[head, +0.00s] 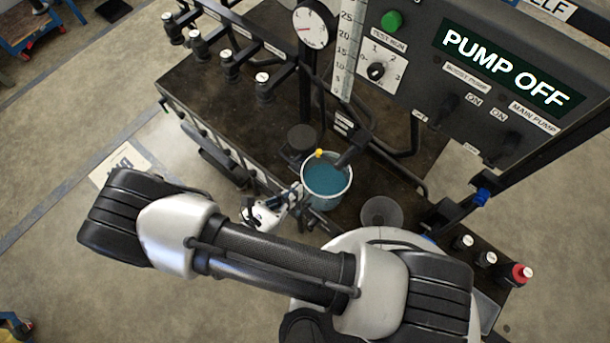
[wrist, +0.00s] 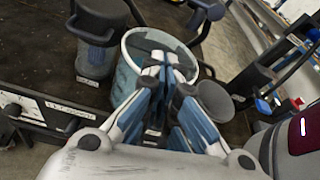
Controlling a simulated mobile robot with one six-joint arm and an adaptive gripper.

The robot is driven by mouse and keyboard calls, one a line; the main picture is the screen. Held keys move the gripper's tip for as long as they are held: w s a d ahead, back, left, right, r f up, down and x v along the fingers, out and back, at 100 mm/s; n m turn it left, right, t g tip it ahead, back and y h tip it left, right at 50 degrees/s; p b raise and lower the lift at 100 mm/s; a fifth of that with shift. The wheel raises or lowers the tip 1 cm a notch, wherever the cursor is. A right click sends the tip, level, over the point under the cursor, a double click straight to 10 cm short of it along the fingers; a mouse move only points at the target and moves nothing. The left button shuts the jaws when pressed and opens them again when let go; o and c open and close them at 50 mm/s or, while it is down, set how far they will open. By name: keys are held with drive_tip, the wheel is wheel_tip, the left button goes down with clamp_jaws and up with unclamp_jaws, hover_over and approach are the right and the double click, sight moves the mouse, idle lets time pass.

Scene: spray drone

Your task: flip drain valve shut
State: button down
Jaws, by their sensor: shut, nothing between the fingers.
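My gripper (head: 296,192) is shut and empty, with its fingertips at the near left side of a clear bucket (head: 342,199) of blue liquid. In the wrist view its blue-and-grey fingers (wrist: 168,75) overlap the bucket (wrist: 128,52) and hide part of its rim. I cannot tell if they touch it. A small yellow knob (head: 319,153) shows at the bucket's far rim; I cannot tell whether it belongs to the drain valve. No drain valve is clearly identifiable.
The dark bench (head: 215,95) carries several black nozzle fittings at its left. A panel (head: 430,75) reading PUMP OFF stands at the back right, near a pressure gauge (head: 313,25). A grey round dish (head: 382,213) is right of the bucket.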

drive_tip(key=b+x, duration=0.2)
drive_tip(key=x, duration=0.8)
drive_tip(key=shift+a+r, duration=0.25)
drive_tip(key=shift+r, duration=0.8)
drive_tip(key=shift+a+r, duration=0.25)
drive_tip(key=shift+r, duration=0.75)
drive_tip(key=shift+w+a, duration=0.1)
drive_tip(key=shift+r+m, duration=0.1)
drive_tip(key=shift+m, duration=0.2)
